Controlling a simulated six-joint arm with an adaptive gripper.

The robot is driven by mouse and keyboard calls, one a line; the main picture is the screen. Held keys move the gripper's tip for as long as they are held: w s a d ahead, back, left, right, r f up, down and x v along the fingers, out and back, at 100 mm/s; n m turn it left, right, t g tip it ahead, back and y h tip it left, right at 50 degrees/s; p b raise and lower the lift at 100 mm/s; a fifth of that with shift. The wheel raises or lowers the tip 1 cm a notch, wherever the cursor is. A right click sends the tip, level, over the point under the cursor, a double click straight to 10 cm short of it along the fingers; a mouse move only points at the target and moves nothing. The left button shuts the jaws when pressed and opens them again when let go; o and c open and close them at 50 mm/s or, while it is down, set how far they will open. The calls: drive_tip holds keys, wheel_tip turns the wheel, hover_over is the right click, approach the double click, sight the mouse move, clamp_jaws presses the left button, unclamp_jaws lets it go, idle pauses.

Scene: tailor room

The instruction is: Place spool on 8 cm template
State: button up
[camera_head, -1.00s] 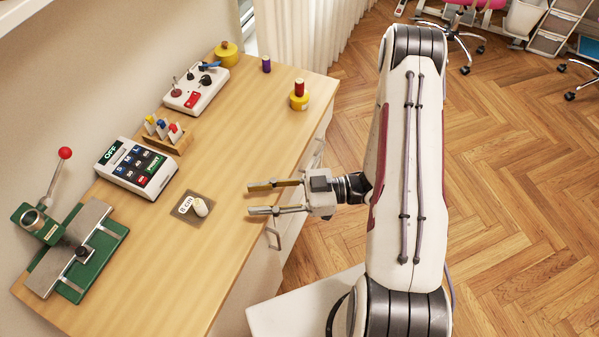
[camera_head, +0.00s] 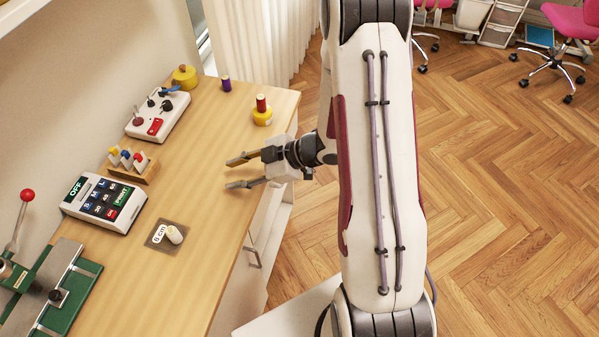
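The dark square template (camera_head: 155,246) lies on the table and has a white label reading "cm"; its digit is hard to read. A small cream spool-like cylinder (camera_head: 175,234) is on its right part. A red spool (camera_head: 262,102) stands on a yellow round base (camera_head: 262,118) near the table's right edge. A purple spool (camera_head: 226,84) stands at the back. My gripper (camera_head: 239,173) is open and empty over the table's right edge, in front of the red spool and to the right of and behind the template.
A label keypad device (camera_head: 105,203), a wooden rack (camera_head: 133,168) with coloured pieces, a white control box (camera_head: 158,116) and a yellow pot (camera_head: 185,77) line the wall. A green press (camera_head: 62,290) with a red-knobbed lever stands front left. The table's middle is clear.

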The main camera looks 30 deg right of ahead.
drive_tip(key=w+d+r+h, duration=0.1)
drive_tip(key=w+d+r, duration=0.1)
drive_tip(key=w+d+r+m+t+h, duration=0.1)
drive_tip(key=d+r+h, duration=0.1)
drive_tip(key=shift+w+d+h, duration=0.1)
drive_tip(key=shift+w+h, duration=0.2)
drive_tip(key=shift+w, duration=0.05)
drive_tip(key=s+d+r+m+t+h, duration=0.1)
drive_tip(key=s+d+r+m+h, duration=0.2)
drive_tip(key=r, duration=0.5)
drive_tip(key=d+r+m+h, duration=0.3)
drive_tip(key=d+r+h, duration=0.1)
drive_tip(key=d+r, duration=0.25)
drive_tip(key=s+a+r+m+g, duration=0.1)
drive_tip(key=s+a+r+m, duration=0.1)
drive_tip(key=s, duration=0.6)
drive_tip(key=s+a+r+m+g, duration=0.1)
drive_tip(key=s+a+r+m, duration=0.2)
drive_tip(key=s, duration=0.5)
drive_tip(key=s+a+r+m+g+y, duration=0.1)
drive_tip(key=s+a+r+m, duration=0.1)
drive_tip(key=s, duration=0.7)
drive_tip(key=a+r, duration=0.1)
drive_tip(key=a, duration=0.1)
drive_tip(key=shift+a+m, duration=0.3)
drive_tip(key=shift+a, duration=0.05)
